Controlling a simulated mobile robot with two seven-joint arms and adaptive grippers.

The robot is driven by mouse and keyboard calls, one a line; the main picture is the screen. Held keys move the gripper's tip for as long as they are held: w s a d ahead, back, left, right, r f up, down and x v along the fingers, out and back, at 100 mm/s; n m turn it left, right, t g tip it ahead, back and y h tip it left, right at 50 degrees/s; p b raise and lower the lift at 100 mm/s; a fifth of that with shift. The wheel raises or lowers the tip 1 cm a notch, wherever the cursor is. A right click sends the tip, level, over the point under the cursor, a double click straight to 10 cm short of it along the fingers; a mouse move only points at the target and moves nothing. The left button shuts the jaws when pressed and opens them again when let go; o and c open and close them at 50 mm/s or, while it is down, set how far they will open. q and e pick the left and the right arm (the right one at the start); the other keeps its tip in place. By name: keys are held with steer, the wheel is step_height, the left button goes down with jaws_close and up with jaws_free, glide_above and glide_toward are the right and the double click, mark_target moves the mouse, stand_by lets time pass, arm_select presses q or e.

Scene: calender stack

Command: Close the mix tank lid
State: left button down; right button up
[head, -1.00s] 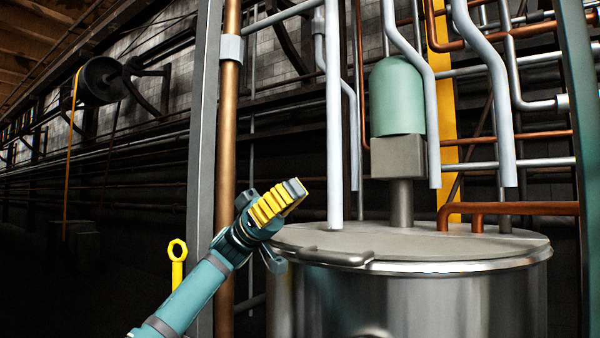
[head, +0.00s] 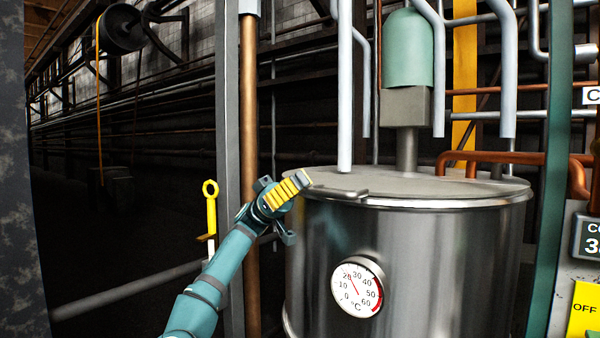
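The mix tank (head: 440,260) is a steel drum standing right of centre. Its flat grey lid (head: 440,187) lies across the top, looking level with the rim; I see no clear gap. A grey handle-like bar (head: 340,193) sits at the lid's front left edge. My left gripper (head: 297,184) is at the tank's upper left edge, beside the handle's left end in the picture. Its yellow ribbed finger pads point up and right. Whether they touch the lid or are parted, I cannot tell. My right gripper is out of view.
A green motor (head: 408,50) on a grey block stands above the lid, with grey pipes coming down around it. A round gauge (head: 357,287) is on the tank front. A copper post (head: 249,150) stands left of the tank. A panel (head: 585,240) is at far right.

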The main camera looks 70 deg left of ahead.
arm_select(q)
steer(key=shift+f, duration=0.4)
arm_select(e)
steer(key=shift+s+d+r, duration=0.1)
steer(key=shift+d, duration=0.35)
arm_select(q)
steer(key=s+a+f+p, duration=0.1)
steer(key=s+a+p, duration=0.1)
steer(key=s+a, duration=0.3)
steer(key=shift+s+a+f+p, duration=0.2)
steer(key=shift+a+f+p, duration=0.15)
steer(key=shift+a, duration=1.05)
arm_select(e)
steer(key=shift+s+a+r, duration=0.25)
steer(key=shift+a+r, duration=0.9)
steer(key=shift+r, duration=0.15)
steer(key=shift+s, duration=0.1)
